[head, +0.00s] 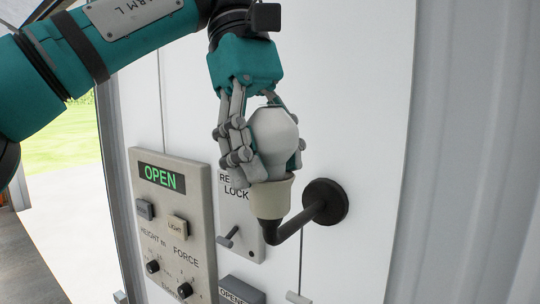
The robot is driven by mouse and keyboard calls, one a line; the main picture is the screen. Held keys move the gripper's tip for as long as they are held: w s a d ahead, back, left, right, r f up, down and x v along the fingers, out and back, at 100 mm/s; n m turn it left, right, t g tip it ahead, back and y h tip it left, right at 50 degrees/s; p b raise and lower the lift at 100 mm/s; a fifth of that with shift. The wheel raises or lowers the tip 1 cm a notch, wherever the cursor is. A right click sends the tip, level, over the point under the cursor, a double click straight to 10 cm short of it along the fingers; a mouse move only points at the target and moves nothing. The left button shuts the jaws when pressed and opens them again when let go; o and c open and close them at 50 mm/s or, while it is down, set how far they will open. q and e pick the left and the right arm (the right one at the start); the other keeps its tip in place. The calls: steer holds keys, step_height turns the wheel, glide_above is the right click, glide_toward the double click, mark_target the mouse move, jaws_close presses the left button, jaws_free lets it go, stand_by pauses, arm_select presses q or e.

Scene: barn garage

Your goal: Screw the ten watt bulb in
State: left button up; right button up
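A white bulb (275,138) stands upright with its lower end at the mouth of a cream-coloured lamp socket (271,198). The socket sits on a dark bent arm fixed to the wall by a round black plate (325,202). My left gripper (262,150) reaches down from above with its fingers around the bulb, on its left and right sides. It looks shut on the bulb. The bulb's base and thread are hidden, so I cannot tell how deep it sits. No wattage marking is readable. My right gripper is not in view.
A grey control panel (187,245) with a green OPEN display, buttons and knobs is on the wall at left. A lock plate (238,215) with a small lever is just left of the socket. White wall is clear at right. Grass shows through an opening at far left.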

arm_select(q)
steer(key=o, duration=0.6)
steer(key=shift+f+n+b, duration=0.15)
steer(key=shift+n+b, duration=0.2)
steer(key=shift+n, duration=0.05)
steer(key=n+t+b, duration=0.1)
steer(key=n, duration=0.1)
steer(key=shift+f+n+h, duration=0.1)
steer(key=shift+n+h, duration=0.2)
steer(key=shift+n, duration=0.1)
steer(key=n+t+b, duration=0.1)
steer(key=n, duration=0.1)
steer(key=n+t+b, duration=0.1)
steer(key=n, duration=0.1)
steer(key=shift+a+n+h, duration=0.1)
steer(key=shift+n+h, duration=0.2)
steer(key=shift+h, duration=0.1)
steer(key=n+t+b, duration=0.2)
steer(key=n, duration=0.4)
steer(key=n+t, duration=0.1)
steer(key=n, duration=0.1)
steer(key=n+y, duration=0.1)
steer(key=shift+s+r+n+t+b, duration=0.1)
steer(key=shift+r+n+t+b, duration=0.2)
steer(key=shift+n, duration=0.1)
